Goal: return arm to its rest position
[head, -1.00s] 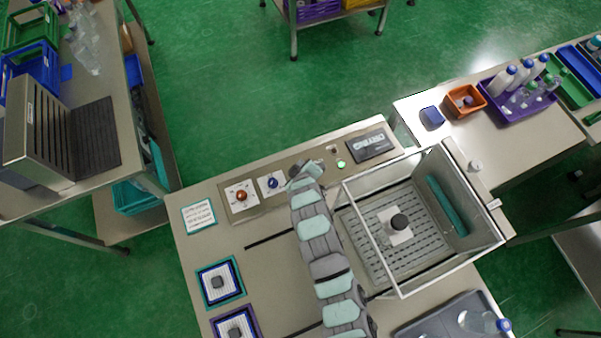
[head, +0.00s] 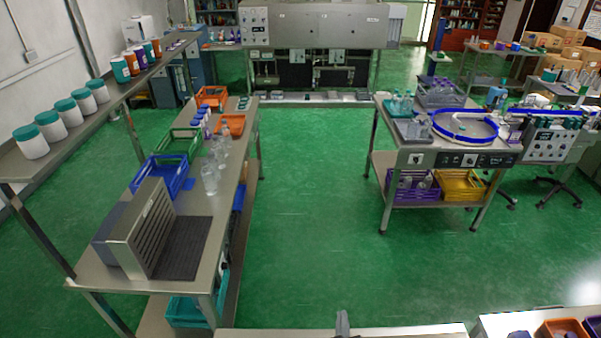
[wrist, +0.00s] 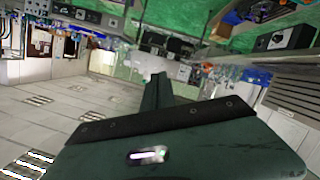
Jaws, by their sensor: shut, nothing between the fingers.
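My gripper (wrist: 158,92) shows in the wrist view as a dark, narrow pair of fingers beyond a wide dark green-grey body. The fingers are together with nothing between them. The wrist view is turned over, with the ceiling and its lights at lower left and green floor at the top. In the head view only a small grey tip of my arm shows at the bottom edge, just right of the middle. The rest of my arm is out of that view.
The far edge of the near worktop (head: 400,333) lies along the bottom of the head view. A bench with a grey vented box (head: 150,228) stands at left. A table with a blue ring track (head: 465,127) stands at right. Green floor (head: 310,220) between them is clear.

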